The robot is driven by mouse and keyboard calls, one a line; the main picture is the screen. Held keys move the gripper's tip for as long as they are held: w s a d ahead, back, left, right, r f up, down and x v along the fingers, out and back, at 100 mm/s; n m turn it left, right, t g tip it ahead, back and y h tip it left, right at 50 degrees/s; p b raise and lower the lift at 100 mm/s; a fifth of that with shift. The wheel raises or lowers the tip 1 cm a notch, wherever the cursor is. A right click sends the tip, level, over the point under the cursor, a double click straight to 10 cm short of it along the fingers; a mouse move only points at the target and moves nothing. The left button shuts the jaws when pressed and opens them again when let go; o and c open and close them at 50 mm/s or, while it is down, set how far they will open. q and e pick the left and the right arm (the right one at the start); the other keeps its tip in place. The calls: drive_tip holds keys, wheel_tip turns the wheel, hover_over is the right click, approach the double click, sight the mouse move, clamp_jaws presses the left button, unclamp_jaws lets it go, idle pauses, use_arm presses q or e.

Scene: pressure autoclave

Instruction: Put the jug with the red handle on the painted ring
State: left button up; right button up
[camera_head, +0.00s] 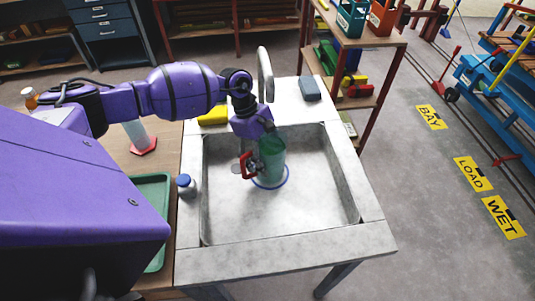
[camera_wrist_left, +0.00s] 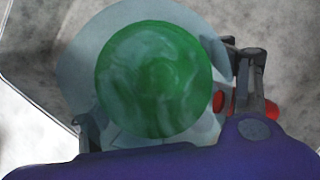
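The green, see-through jug (camera_head: 272,160) stands upright in the sink basin. Its red handle (camera_head: 246,165) faces left. A blue painted ring (camera_head: 270,187) on the basin floor shows around the jug's foot; I cannot tell whether the foot touches the floor. My left gripper (camera_head: 244,153) points down at the jug's handle side. In the left wrist view, the round green jug (camera_wrist_left: 154,78) fills the middle, and a dark finger lies close by the red handle (camera_wrist_left: 272,109). The jug hides part of the fingers, so their closure is unclear. My right gripper is not in view.
The grey sink (camera_head: 290,257) has raised walls around the jug. A curved tap (camera_head: 265,73) rises behind it. A blue-capped bottle (camera_head: 185,186) stands on the left rim, a yellow sponge (camera_head: 212,115) and a grey-blue block (camera_head: 310,89) at the back. The basin's front is clear.

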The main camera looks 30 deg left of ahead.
use_arm(q)
drive_tip(key=shift+o, duration=0.8)
drive_tip(key=shift+w+a+r, duration=0.1)
drive_tip(key=shift+a+r, duration=0.05)
drive_tip(key=shift+r, duration=0.35)
drive_tip(key=p+v, duration=0.2)
drive_tip(key=v, duration=0.9)
drive_tip(key=shift+r, duration=0.2)
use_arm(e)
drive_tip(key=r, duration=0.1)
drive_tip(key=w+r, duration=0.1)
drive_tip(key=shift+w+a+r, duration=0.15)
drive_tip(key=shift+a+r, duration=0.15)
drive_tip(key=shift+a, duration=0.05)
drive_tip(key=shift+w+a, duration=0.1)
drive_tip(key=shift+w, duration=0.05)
use_arm(q)
drive_tip(key=shift+f, duration=0.1)
